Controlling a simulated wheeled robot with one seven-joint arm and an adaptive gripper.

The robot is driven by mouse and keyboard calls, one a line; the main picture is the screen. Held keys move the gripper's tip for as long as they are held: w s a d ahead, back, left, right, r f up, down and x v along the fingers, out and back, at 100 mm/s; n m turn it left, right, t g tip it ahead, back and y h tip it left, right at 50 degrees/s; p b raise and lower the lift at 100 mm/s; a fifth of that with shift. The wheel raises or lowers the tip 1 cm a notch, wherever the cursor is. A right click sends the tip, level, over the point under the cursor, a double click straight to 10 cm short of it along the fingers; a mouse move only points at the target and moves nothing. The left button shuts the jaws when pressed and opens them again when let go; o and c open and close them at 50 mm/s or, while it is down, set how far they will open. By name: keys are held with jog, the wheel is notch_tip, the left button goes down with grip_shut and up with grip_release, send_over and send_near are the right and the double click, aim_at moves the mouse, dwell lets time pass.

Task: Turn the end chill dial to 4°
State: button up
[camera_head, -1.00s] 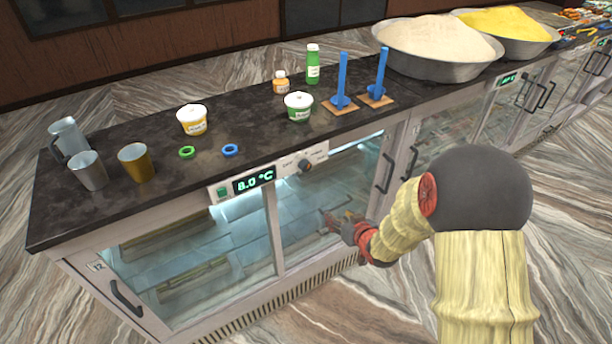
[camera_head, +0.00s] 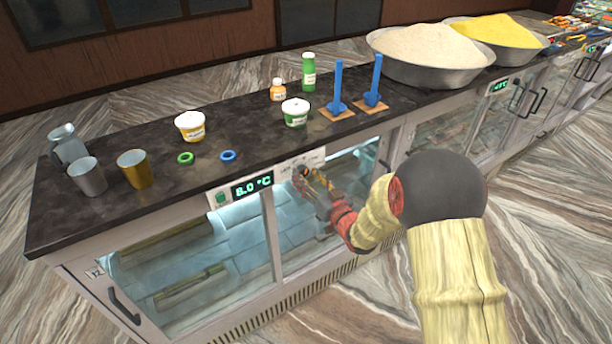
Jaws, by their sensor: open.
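The end chill dial (camera_head: 299,171) is on the front panel of the near counter, right of the green display (camera_head: 252,186) that reads 8.0 °C. The dial is mostly hidden behind my gripper (camera_head: 303,176), so its pointer cannot be read. My gripper is open, with its fingertips in front of the dial. I cannot tell whether the fingers touch it or are around it.
On the dark countertop (camera_head: 110,212) stand a grey cup (camera_head: 88,177), a gold cup (camera_head: 134,169), a jug (camera_head: 68,146), tubs and bottles. A green ring (camera_head: 185,158) and blue ring (camera_head: 228,156) lie near the front edge. Glass doors (camera_head: 180,265) are below.

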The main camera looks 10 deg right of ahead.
jog(key=shift+w+a, duration=0.15)
jog(key=shift+w, duration=0.45)
jog(key=c, duration=0.3)
jog(key=c, duration=0.8)
jog(key=shift+c, duration=0.2)
